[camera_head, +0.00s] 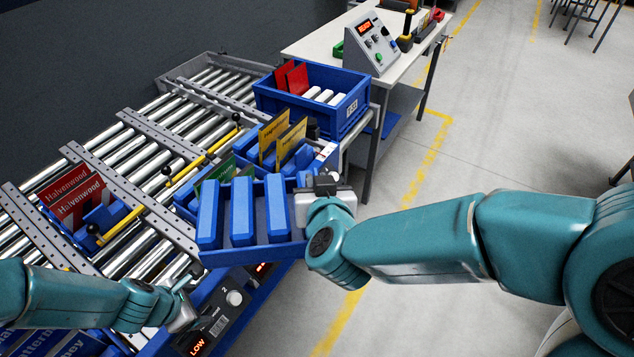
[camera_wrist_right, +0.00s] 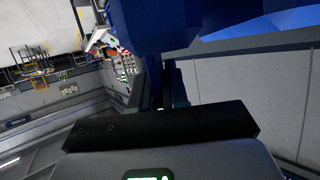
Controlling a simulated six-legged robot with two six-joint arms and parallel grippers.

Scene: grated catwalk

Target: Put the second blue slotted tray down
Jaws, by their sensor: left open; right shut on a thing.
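A blue slotted tray (camera_head: 275,212) with thick blue ribs is held tilted in the middle of the head view. My right gripper (camera_head: 308,200) is shut on its right end. The tray's blue underside or wall fills the top of the right wrist view (camera_wrist_right: 180,25). It overlaps another blue tray (camera_head: 183,200) behind it, so I cannot tell whether they touch. That tray holds green and yellow cards (camera_head: 292,137). My left gripper (camera_head: 188,296) is open and empty, low at the left, above the conveyor's front edge by a control panel.
A roller conveyor (camera_head: 150,140) runs along the left, with red cards (camera_head: 75,195) in a blue holder on it. A blue crate (camera_head: 350,118) with red cards and white rolls stands behind. A white table (camera_head: 310,45) carries a control box (camera_head: 368,42).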

